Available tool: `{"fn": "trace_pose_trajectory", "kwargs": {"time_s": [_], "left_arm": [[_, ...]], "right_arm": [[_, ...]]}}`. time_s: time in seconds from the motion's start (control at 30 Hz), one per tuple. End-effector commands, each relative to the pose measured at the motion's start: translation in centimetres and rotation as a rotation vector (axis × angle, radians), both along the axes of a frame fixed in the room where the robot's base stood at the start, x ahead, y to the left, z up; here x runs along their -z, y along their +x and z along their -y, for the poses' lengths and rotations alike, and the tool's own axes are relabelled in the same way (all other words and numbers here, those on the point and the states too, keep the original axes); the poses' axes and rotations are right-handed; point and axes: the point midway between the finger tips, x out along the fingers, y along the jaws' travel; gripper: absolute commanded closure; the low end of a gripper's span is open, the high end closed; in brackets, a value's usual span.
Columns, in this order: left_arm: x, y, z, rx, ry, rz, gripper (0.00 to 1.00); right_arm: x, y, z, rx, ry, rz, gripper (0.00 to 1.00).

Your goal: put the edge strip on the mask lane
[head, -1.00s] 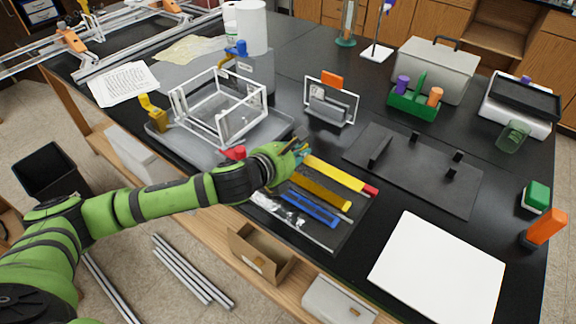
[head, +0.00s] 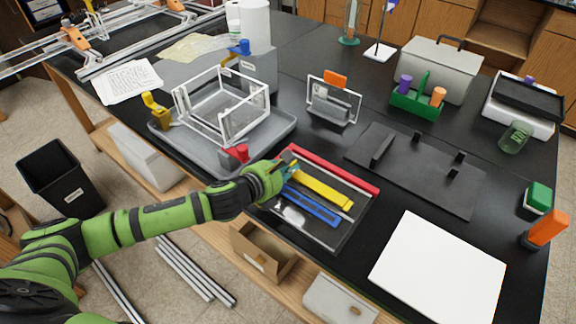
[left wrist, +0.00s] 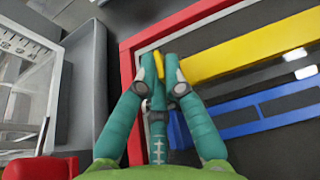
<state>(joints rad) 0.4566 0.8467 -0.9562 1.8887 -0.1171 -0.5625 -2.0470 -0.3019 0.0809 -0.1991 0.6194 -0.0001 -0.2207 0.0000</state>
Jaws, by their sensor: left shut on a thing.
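The yellow strip (head: 325,190), which I take as the edge strip, lies along the dark tray (head: 345,238) between a red bar (head: 335,172) and a blue strip (head: 311,208). My left gripper (head: 285,168) is at the strip's near-left end. In the left wrist view my left gripper (left wrist: 172,62) is shut, its fingers meeting at the end of the yellow strip (left wrist: 245,55), with a bit of yellow between them. The blue strip (left wrist: 255,112) lies beside it. I cannot tell which lane is the mask lane, or whether the strip touches the tray.
A grey tray (head: 275,140) with a white frame (head: 222,105) stands to the left, a red clamp (head: 236,153) at its near edge. A dark fixture plate (head: 425,175) with upright posts lies right of the strips. A white board (head: 438,268) lies at the front right.

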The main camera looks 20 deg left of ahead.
Motion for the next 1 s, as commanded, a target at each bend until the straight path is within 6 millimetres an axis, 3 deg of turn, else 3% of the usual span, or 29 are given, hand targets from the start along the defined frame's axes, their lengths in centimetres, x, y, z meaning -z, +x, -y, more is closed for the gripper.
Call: {"fn": "trace_pose_trajectory", "kwargs": {"time_s": [0.07,0.47,1.0], "left_arm": [[0.1,0.0,0.0,0.001,0.000,0.000,0.80],[-0.6,0.0,0.0,0.000,-0.001,0.000,0.80],[-3.8,-8.6,-3.2,0.001,0.004,-0.002,0.80]], "right_arm": [[0.0,0.0,0.1,0.000,-0.001,0.001,1.00],[-0.3,0.1,0.0,0.000,-0.001,0.002,1.00],[1.5,0.3,0.0,-0.001,0.000,0.004,1.00]]}}
